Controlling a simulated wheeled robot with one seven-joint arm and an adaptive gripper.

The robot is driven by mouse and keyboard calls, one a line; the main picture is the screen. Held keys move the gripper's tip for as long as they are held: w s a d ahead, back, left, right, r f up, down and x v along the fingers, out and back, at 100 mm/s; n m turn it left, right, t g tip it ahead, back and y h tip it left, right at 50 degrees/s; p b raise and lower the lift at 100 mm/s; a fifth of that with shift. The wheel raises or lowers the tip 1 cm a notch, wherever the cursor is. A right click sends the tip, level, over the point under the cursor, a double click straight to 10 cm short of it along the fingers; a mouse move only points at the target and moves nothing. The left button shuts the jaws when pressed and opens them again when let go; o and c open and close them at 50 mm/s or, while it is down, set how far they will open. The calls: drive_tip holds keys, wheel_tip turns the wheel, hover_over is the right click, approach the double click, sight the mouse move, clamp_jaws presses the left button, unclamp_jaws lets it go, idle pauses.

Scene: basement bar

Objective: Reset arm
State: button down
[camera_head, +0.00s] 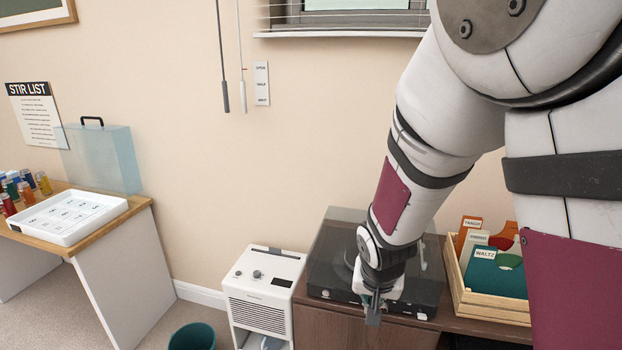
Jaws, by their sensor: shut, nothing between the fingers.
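My gripper (373,308) hangs at the end of my arm, pointing down, in the lower middle right of the head view. It is shut and holds nothing. It appears in front of a dark turntable with a clear smoky lid (335,262), which stands on a brown wooden cabinet (335,328). My arm hides part of the turntable. I cannot tell how far the fingertips are from the turntable or the cabinet.
A wooden crate (482,306) of record sleeves stands right of the turntable. A white appliance (265,290) and a green bin (192,337) are left of the cabinet. A desk at left bears a white tray (68,237), several small bottles and a clear blue case (102,160).

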drive_tip(key=s+d+r+n, duration=0.1)
drive_tip(key=s+d+r, duration=0.1)
drive_tip(key=s+r, duration=0.8)
drive_tip(key=s+d+r+n+y, duration=0.1)
drive_tip(key=s+d+r+n, duration=0.1)
drive_tip(key=s+r, duration=0.8)
drive_tip(key=s, duration=0.2)
drive_tip(key=shift+s+d+n, duration=0.2)
drive_tip(key=shift+s+n, duration=0.1)
drive_tip(key=shift+s, duration=0.1)
